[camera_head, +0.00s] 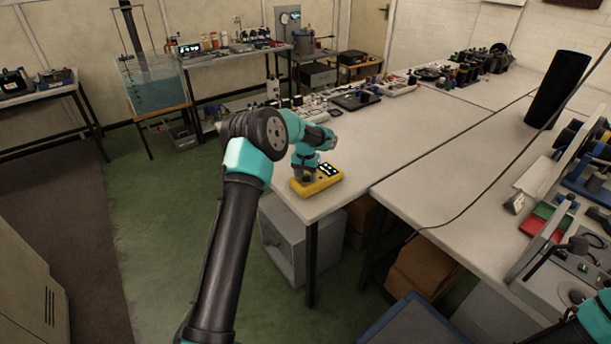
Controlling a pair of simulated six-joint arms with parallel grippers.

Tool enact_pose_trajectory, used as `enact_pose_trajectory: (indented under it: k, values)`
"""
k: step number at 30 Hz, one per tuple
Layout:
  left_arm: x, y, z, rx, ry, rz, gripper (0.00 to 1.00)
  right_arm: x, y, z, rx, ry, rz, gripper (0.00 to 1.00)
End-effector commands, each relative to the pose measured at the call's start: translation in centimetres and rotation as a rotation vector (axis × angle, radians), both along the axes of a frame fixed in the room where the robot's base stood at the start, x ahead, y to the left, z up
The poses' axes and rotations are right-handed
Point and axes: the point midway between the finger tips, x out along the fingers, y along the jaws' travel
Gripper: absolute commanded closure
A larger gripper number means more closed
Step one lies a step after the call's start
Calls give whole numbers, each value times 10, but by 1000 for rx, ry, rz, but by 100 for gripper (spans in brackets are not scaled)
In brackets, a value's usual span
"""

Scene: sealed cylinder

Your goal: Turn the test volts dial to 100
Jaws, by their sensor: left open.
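A yellow tester (319,184) with a small lit display (329,169) lies flat near the front left corner of the white bench. The test volts dial cannot be made out; my gripper covers the tester's left part. My left gripper (303,177) points down right over that left part, open. Its fingertips are small and dark, so I cannot tell whether they touch the tester or surround the dial.
Several small instruments and parts stand behind the tester, including a dark flat device (356,100). The bench (400,135) right of the tester is clear. A black cylinder (557,89) stands further right, and a dark cable runs across the right bench.

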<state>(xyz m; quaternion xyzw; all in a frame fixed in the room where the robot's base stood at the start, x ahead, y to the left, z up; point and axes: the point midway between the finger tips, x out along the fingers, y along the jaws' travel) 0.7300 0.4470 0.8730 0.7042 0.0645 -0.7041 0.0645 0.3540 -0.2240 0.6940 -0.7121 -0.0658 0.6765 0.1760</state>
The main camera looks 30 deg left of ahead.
Motion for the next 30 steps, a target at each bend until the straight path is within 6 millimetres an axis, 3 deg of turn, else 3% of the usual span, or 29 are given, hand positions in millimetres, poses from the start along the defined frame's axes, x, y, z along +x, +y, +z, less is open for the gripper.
enact_pose_trajectory:
  k: [5, 11, 30]
  values:
    - [0, 0, 4, 0, -1, 0, 45, 0, 0, 0, 0, 0, 0, 57]
    - [1, 0, 26, 1, -4, 0, 45, 0, 0, 0, 0, 0, 0, 57]
    - [0, 0, 146, 1, -3, 0, 45, 0, 0, 0, 0, 0, 0, 57]
